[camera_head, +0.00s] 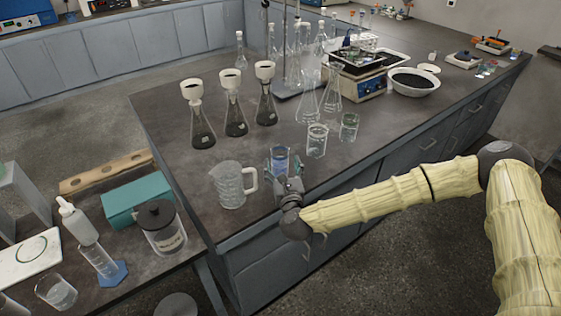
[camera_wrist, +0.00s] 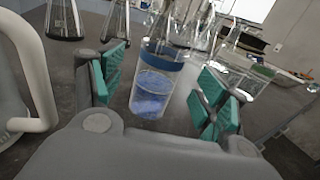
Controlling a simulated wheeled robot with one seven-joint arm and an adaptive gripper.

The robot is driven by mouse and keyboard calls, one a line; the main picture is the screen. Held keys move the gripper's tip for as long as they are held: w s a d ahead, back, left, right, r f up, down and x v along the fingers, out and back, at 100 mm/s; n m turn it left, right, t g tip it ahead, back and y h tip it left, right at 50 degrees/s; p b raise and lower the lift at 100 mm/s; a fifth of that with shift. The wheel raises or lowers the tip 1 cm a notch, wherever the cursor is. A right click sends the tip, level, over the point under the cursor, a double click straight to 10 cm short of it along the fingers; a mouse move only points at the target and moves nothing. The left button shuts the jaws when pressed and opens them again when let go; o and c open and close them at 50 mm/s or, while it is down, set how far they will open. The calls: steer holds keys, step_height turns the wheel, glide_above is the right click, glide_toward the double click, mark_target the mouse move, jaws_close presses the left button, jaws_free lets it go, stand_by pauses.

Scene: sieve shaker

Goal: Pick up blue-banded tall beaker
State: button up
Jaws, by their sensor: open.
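The blue-banded tall beaker (camera_head: 280,158) is a clear glass beaker with blue contents, standing upright on the dark bench top near its front edge. In the wrist view the beaker (camera_wrist: 154,88) has a blue band near its top and stands between my two green-padded fingers. My gripper (camera_head: 284,172) is open, reaching in from the front edge of the bench. In the wrist view my gripper (camera_wrist: 160,92) has a finger on each side of the beaker, with gaps between pads and glass. The beaker's lower part is partly hidden by my gripper in the head view.
A clear pitcher (camera_head: 231,184) with a white handle stands close left of the beaker. Two glass beakers, one clear (camera_head: 317,140) and one greenish (camera_head: 349,127), stand to the right. Flasks with funnels (camera_head: 236,122) stand farther back. Bare bench lies between.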

mark_target(279, 150)
steer(key=shift+w+a+r+p, duration=0.1)
steer(key=shift+w+r+p, duration=0.1)
steer(key=shift+w+p, duration=0.4)
steer(key=shift+w+a+f+p, duration=0.15)
steer(key=shift+w+p, duration=0.15)
steer(key=shift+w, duration=0.8)
steer(key=shift+w+a+p, duration=0.15)
steer(key=shift+w+p, duration=0.15)
steer(key=shift+w, duration=0.8)
steer(key=shift+c, duration=0.3)
steer(key=c, duration=1.2)
steer(key=shift+r, duration=0.2)
